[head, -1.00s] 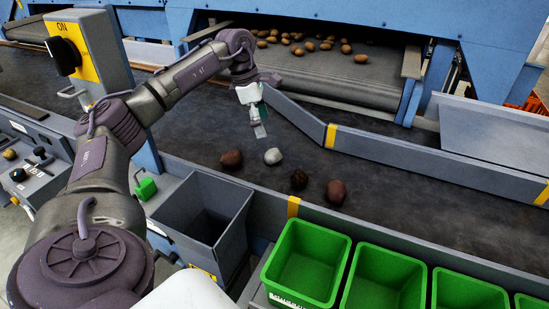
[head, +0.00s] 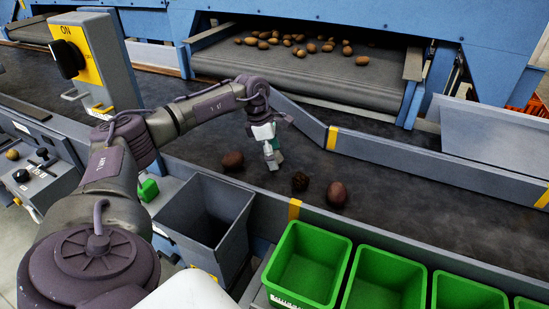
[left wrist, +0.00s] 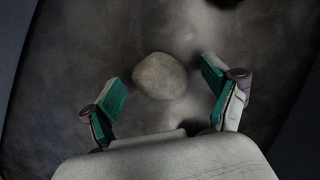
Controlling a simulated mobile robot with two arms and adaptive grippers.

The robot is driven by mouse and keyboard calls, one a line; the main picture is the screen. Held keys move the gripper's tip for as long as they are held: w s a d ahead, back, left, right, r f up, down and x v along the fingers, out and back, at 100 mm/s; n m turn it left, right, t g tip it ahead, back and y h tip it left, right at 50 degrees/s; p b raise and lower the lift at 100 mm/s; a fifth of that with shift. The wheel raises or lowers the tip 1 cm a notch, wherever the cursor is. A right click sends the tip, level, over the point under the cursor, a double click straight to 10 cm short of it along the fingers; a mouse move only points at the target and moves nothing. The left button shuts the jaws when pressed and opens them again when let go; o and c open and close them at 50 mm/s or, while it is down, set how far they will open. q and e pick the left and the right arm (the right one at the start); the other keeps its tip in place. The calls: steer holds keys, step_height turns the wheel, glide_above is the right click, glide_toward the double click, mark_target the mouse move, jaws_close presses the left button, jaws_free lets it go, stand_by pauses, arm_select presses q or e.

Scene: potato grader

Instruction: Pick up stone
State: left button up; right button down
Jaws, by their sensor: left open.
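The stone (left wrist: 160,76) is pale grey and rounded. In the left wrist view it lies on the dark belt, between and just beyond the two green-padded fingertips of my left gripper (left wrist: 163,88). The fingers are apart and do not appear to touch it. In the head view my left gripper (head: 272,158) points down over the belt and hides the stone. My right gripper is not in view.
On the belt (head: 420,195), a reddish potato (head: 232,161) lies left of the gripper. A dark lump (head: 300,181) and another reddish potato (head: 336,194) lie right. A grey bin (head: 205,215) and green crates (head: 306,265) stand in front. A rail (head: 430,165) runs behind.

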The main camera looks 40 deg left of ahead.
mark_target(280, 154)
arm_select(q)
steer(key=c, duration=1.3)
step_height(280, 154, up, 4)
steer(key=shift+w+d+r, duration=0.1)
steer(key=shift+d+r, duration=0.05)
steer(key=shift+r, duration=0.1)
steer(key=shift+c, duration=0.2)
steer(key=w+d+r, duration=0.1)
steer(key=d+r, duration=0.2)
steer(key=d, duration=0.2)
steer(key=w+d+r+b, duration=0.1)
steer(key=w+d+r, duration=0.1)
steer(key=d, duration=0.3)
steer(key=shift+w+d+r, duration=0.2)
steer(key=shift+d+r, duration=0.2)
steer(key=shift+r, duration=0.4)
